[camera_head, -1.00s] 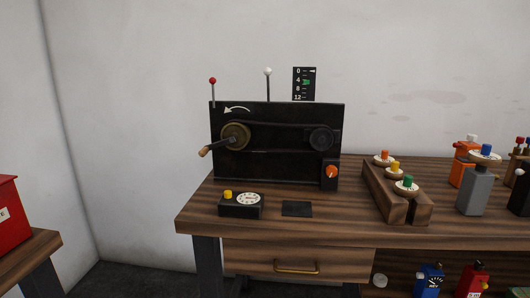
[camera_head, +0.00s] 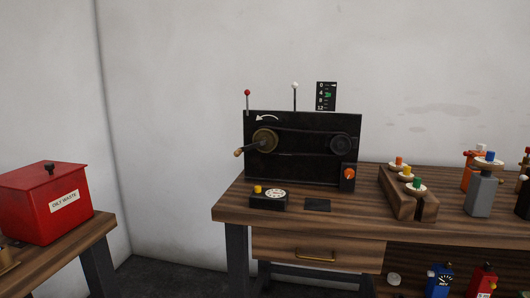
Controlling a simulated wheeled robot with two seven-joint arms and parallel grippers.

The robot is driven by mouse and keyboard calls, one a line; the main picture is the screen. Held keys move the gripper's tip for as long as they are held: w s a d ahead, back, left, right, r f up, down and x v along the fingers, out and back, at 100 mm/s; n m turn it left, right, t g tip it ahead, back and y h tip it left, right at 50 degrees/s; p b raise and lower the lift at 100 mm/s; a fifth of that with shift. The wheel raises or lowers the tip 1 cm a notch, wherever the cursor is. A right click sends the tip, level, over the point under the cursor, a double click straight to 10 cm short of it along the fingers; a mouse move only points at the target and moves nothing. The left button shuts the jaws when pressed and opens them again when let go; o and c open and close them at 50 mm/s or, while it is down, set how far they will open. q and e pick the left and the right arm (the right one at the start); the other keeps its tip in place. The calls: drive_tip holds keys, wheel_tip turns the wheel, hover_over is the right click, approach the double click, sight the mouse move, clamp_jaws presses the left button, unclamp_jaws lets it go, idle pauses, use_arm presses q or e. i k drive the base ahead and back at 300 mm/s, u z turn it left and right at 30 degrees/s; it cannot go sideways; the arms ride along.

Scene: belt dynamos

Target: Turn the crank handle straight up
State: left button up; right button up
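The black dynamo panel (camera_head: 303,165) stands upright on the wooden workbench. On its left side is a brass wheel (camera_head: 265,140) with a crank whose wooden handle (camera_head: 239,153) points left and slightly down. A belt runs from this wheel to a dark pulley (camera_head: 341,145) on the right. A white curved arrow (camera_head: 267,118) above the crank has its head at the left end. A dial scale (camera_head: 326,96) marked from 0 to 12 stands behind the panel. Neither of my grippers is in view.
The workbench (camera_head: 232,207) holds a small box with a yellow button and white dial (camera_head: 269,198), a black pad (camera_head: 317,205) and a wooden block (camera_head: 408,195) with coloured knobs. A red oily waste bin (camera_head: 44,201) stands on a side table at left. Floor shows between the tables.

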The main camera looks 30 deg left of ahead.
sight(256, 145)
drive_tip(key=i, duration=0.65)
drive_tip(key=u, duration=0.75)
